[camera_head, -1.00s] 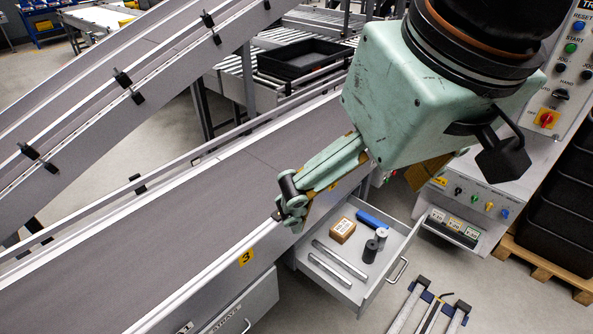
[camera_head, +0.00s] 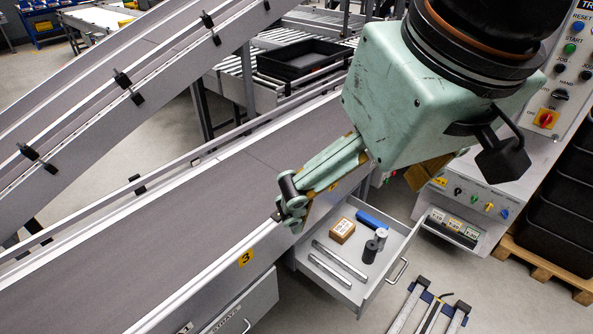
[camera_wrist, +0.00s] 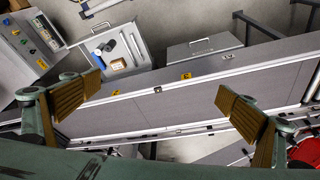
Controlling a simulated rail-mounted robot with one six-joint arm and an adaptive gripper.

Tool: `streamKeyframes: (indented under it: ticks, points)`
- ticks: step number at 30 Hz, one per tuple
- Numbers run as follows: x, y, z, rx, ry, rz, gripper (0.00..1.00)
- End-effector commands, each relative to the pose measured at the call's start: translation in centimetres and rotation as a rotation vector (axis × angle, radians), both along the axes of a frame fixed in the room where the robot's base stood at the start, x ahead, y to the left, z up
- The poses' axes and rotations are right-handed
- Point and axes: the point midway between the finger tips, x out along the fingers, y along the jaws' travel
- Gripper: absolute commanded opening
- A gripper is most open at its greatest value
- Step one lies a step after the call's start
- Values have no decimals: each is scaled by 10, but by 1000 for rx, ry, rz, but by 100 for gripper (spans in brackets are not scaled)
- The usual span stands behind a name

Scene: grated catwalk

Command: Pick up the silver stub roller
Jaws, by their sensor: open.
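The silver stub roller (camera_head: 381,235) is a short, light grey cylinder standing in an open drawer (camera_head: 393,271) below the conveyor. A dark stub roller (camera_head: 370,252) stands right beside it. My gripper (camera_head: 291,207) is above the conveyor edge, up and left of the drawer, clear of the roller. In the wrist view my gripper (camera_wrist: 166,100) is open, its two fingers wide apart with only conveyor visible between them.
The drawer also holds a cardboard box (camera_head: 342,230), a blue object (camera_head: 373,218) and two long silver bars (camera_head: 340,262). The conveyor (camera_head: 150,245) has a raised side rail. A control cabinet (camera_head: 480,205) stands right of the drawer. Rails (camera_head: 430,311) lie on the floor in front.

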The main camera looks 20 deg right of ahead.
Motion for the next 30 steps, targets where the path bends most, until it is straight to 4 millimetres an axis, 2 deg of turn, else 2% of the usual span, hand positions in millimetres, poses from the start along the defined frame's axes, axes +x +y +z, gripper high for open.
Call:
streamKeyframes:
  ticks: [13,30]
  points:
    - [0,0,0,0,1,0,100]
    - [0,0,0,0,1,0,48]
